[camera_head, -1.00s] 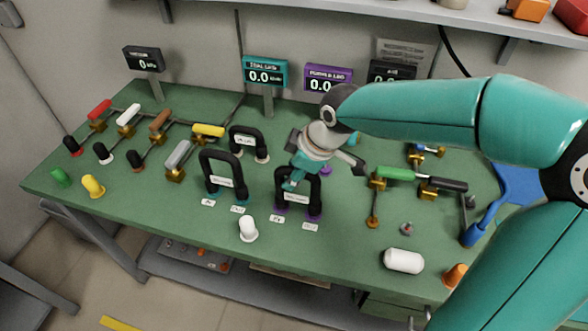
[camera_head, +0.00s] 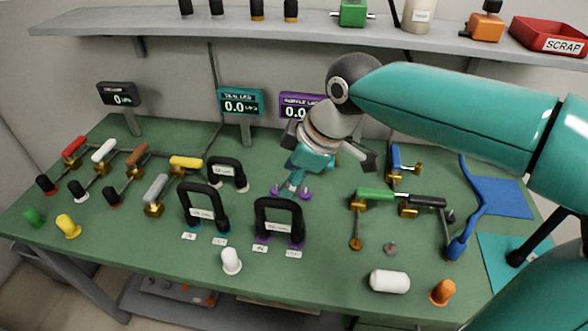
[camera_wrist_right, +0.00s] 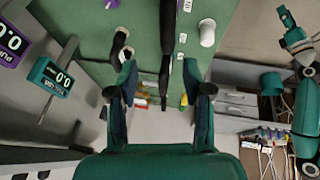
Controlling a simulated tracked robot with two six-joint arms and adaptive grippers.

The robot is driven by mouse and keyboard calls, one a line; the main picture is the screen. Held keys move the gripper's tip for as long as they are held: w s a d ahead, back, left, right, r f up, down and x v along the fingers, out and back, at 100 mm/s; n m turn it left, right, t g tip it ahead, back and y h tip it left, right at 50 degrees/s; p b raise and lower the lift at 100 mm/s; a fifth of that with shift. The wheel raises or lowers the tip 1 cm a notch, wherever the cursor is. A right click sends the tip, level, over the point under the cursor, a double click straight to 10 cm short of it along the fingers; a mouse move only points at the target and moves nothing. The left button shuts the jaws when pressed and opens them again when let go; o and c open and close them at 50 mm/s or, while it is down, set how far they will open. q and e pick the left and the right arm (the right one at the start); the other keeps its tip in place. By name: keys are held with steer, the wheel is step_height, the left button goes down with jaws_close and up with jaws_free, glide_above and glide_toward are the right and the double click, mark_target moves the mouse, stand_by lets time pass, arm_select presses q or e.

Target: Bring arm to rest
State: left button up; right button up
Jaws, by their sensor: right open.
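My right arm comes in from the right in the head view. My right gripper (camera_head: 291,188) is open and empty above the green bench (camera_head: 330,275), behind the black handle with purple feet (camera_head: 279,205). In the right wrist view its two fingers stand apart (camera_wrist_right: 163,88), and a black handle (camera_wrist_right: 167,45) shows between and beyond them. I cannot tell the exact gap between gripper and handle. My left gripper does not show in the head view.
More black handles (camera_head: 204,190) stand to the left. A white cylinder (camera_head: 389,281), an orange knob (camera_head: 442,292) and a green-handled valve (camera_head: 374,194) lie to the right. Displays (camera_head: 241,103) stand behind. A shelf (camera_head: 300,32) with a red scrap bin (camera_head: 548,38) overhangs the back.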

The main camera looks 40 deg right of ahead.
steer(key=shift+s+r, duration=0.3)
steer(key=shift+r, duration=0.35)
